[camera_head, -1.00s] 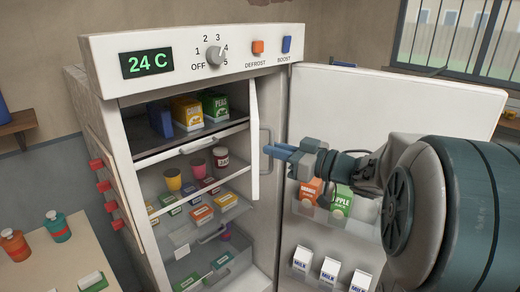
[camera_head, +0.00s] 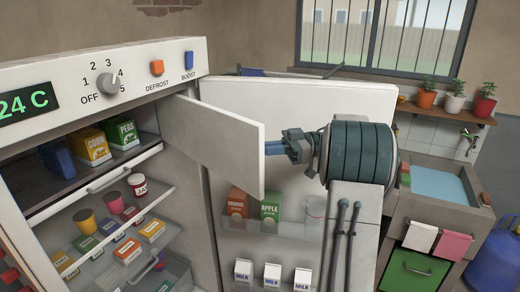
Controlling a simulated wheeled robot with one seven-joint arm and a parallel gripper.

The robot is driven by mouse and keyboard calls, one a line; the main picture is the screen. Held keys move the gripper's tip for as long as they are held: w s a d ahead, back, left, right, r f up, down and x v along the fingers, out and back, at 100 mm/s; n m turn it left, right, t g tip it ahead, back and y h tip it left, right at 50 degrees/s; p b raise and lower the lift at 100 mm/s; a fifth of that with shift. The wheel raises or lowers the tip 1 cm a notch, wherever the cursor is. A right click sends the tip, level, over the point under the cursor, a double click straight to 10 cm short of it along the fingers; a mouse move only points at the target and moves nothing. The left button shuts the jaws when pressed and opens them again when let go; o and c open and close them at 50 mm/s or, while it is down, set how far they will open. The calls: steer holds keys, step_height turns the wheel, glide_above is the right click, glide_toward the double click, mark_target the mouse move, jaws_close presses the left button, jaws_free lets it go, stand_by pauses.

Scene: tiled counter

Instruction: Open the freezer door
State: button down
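The freezer door (camera_head: 215,145) is a small white panel at the top of the fridge. It stands wide open, swung out to the right from the upper compartment, with its plain inner face toward me. Its handle is hidden on the far side. My gripper (camera_head: 268,148) is at the door's free right edge, its blue fingers pointing left. The fingertips end at or just behind that edge; I cannot tell if they touch the door or hold the handle. The freezer compartment (camera_head: 70,190) is exposed, with a yellow corn box (camera_head: 90,146) and a green peas box (camera_head: 122,132) inside.
The large fridge door (camera_head: 340,105) stands open behind my arm, with cartons and milk in its racks. Shelves with cups and packets lie below the freezer. A sink (camera_head: 440,185) and a plant shelf (camera_head: 450,115) are at the right.

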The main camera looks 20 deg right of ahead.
steer(key=shift+w+d+r+n+g+p, duration=0.2)
steer(key=shift+w+d+n+g+p, duration=0.25)
steer(key=shift+w+d+g, duration=0.5)
